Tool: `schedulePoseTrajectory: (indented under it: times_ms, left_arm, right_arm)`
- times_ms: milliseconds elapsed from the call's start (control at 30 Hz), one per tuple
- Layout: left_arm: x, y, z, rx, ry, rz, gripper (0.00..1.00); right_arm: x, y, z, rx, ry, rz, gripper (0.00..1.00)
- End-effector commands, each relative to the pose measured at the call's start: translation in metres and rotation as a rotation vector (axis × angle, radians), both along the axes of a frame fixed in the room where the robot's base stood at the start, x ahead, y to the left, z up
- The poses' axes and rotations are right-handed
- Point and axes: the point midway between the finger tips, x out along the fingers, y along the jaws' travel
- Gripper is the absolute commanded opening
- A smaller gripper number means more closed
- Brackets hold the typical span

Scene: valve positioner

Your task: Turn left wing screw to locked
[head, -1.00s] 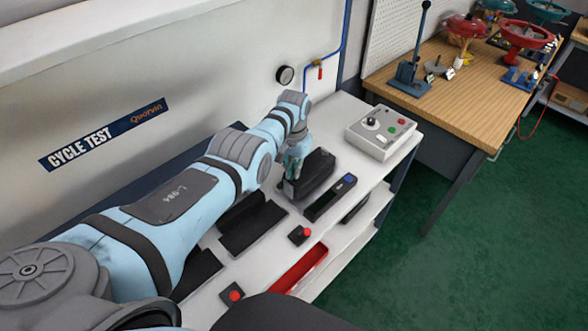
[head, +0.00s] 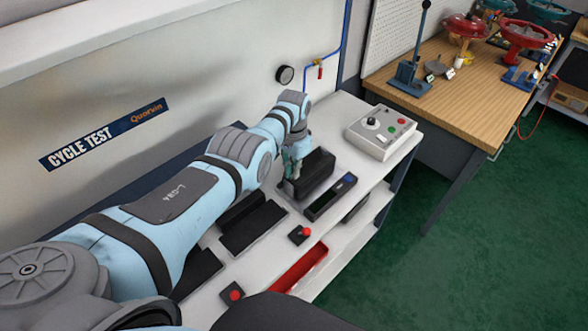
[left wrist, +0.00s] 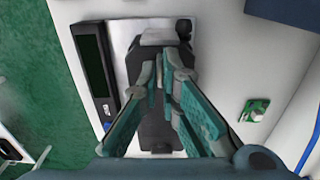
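My left gripper (head: 293,166) points down at the black positioner (head: 316,174) on the white bench. The left wrist view shows its two teal fingers (left wrist: 163,68) running in over the dark body of the positioner (left wrist: 157,128). Their tips come close together near a grey part at its far end. I cannot tell whether they touch or hold anything between them. The left wing screw cannot be made out; the fingers cover that spot. My right gripper is not in view.
A grey control box (head: 382,132) stands to the right on the bench. A slim dark device with a screen (head: 330,197) lies beside the positioner. Dark trays (head: 252,228), red buttons (head: 300,234) and a red bin (head: 300,270) are nearer. The wall is close behind.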

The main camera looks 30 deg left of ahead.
Motion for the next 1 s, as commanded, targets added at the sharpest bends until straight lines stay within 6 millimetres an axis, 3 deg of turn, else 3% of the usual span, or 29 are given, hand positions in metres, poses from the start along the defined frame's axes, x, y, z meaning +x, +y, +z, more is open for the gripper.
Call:
schedulePoseTrajectory:
  times_ms: [33, 133, 433, 567, 667, 900, 1000]
  left_arm:
    - [-0.001, -0.001, -0.001, -0.001, 0.003, -0.001, 0.11]
    - [-0.001, -0.001, -0.001, -0.002, 0.002, -0.001, 0.25]
    - [0.0, 0.0, 0.0, -0.001, 0.001, 0.001, 0.25]
    - [0.001, 0.0, 0.01, 0.0, -0.003, 0.002, 0.25]
    - [0.001, 0.0, 0.026, 0.001, -0.004, 0.001, 0.25]
    - [0.001, 0.0, 0.094, 0.0, -0.003, 0.0, 0.25]
    - [0.001, 0.0, 0.111, 0.0, -0.001, 0.0, 0.25]
  right_arm:
    - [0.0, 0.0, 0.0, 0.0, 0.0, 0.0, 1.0]
    - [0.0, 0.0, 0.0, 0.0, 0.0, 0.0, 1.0]
    - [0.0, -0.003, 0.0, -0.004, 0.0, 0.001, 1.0]
    - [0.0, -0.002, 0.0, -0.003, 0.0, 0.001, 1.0]
    - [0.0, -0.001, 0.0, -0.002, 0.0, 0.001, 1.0]
    - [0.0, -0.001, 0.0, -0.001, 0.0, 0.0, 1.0]
    - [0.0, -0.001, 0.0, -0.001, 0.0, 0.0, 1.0]
